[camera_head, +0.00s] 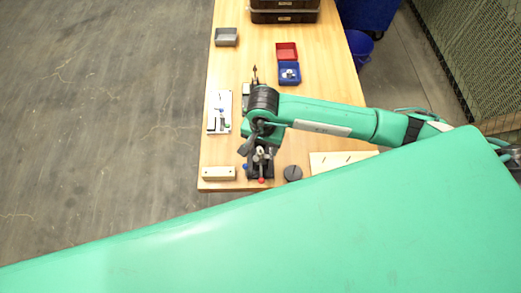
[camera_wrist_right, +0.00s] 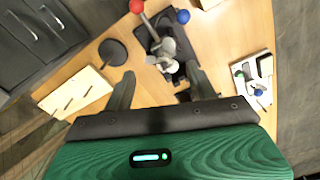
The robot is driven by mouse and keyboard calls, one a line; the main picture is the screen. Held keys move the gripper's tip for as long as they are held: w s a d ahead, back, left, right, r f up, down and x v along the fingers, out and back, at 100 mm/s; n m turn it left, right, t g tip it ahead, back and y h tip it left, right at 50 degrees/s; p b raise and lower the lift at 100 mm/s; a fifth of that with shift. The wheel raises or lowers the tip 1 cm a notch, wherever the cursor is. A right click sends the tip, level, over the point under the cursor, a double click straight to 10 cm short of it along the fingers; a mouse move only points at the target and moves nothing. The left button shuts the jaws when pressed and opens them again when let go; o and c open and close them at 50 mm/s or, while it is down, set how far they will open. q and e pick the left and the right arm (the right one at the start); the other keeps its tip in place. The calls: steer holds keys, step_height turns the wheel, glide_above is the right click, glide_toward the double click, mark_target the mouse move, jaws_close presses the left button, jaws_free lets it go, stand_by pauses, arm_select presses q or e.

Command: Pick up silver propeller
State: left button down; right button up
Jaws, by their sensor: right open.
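My right gripper (camera_head: 262,151) hangs over the near part of the wooden table. In the right wrist view its two fingers (camera_wrist_right: 162,80) are apart, with nothing clearly held between them. Just beyond the fingertips is a silver, bladed part (camera_wrist_right: 167,54), which looks like the silver propeller. It is at a dark fixture (camera_wrist_right: 184,44) with a red-knobbed lever (camera_wrist_right: 137,7) and a blue knob (camera_wrist_right: 183,16). In the head view the gripper partly covers this fixture. Whether the fingers touch the silver part cannot be told. My left gripper is not in view.
A black disc (camera_head: 293,174), a wooden block (camera_head: 219,173), a slotted board (camera_head: 335,158) and a white tray (camera_head: 213,126) lie around the fixture. Farther back are a blue bin (camera_head: 289,81) with a light part inside, a red bin (camera_head: 287,51) and a grey bin (camera_head: 227,37).

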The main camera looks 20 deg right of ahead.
mark_target(262, 152)
step_height(262, 152, down, 2)
steer(key=shift+p, duration=0.4)
steer(key=shift+f, duration=0.5)
steer(key=shift+a, duration=0.1)
steer(key=c, duration=1.3)
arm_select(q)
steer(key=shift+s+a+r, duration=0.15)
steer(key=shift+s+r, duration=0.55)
arm_select(e)
steer(key=shift+f, duration=0.1)
jaws_close()
steer(key=shift+s, duration=0.1)
